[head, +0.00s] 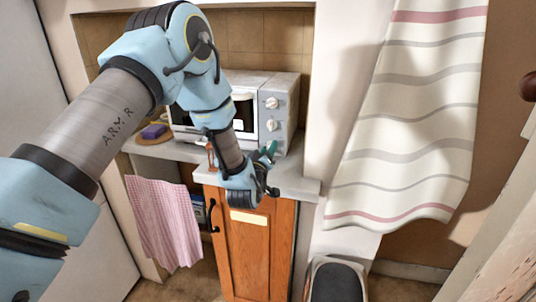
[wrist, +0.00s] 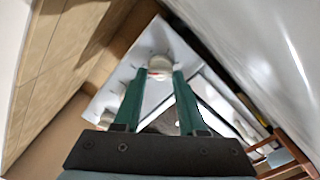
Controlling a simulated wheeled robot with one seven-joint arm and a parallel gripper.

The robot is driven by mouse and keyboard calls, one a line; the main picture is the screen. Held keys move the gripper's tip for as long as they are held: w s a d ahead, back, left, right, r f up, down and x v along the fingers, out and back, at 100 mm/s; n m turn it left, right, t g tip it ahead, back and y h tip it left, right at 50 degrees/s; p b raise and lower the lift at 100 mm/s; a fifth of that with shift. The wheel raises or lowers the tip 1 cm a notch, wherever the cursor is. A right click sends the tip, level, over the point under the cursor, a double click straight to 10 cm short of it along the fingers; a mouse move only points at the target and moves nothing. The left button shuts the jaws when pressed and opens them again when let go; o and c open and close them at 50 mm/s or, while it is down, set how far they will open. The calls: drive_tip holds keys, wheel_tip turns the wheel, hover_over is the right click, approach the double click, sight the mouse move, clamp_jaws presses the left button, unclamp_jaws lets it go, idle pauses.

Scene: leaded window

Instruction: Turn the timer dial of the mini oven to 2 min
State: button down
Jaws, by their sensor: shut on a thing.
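The mini oven (head: 281,114) stands on the counter in the alcove, grey-white with a dark door and a column of pale dials on the right of its front. Two upper dials show in the head view, the top one (head: 271,103) and one below it (head: 271,125). My gripper (head: 269,150) is at the lower end of that column and hides what lies behind it. In the wrist view the green fingers of my gripper (wrist: 158,76) are shut on a white dial (wrist: 159,63) with a small red mark. Its setting cannot be read.
A grey counter (head: 302,184) runs under the oven, above an orange wooden cabinet door (head: 262,250). A purple sponge (head: 154,131) lies at the left. A pink checked cloth (head: 165,220) hangs below. A striped curtain (head: 410,130) hangs at right, above a black-topped bin (head: 337,283).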

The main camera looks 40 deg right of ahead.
drive_tip(key=shift+c, duration=2.4)
unclamp_jaws()
drive_tip(key=b+v, duration=0.4)
drive_tip(key=v, duration=0.7)
drive_tip(key=shift+w, duration=0.1)
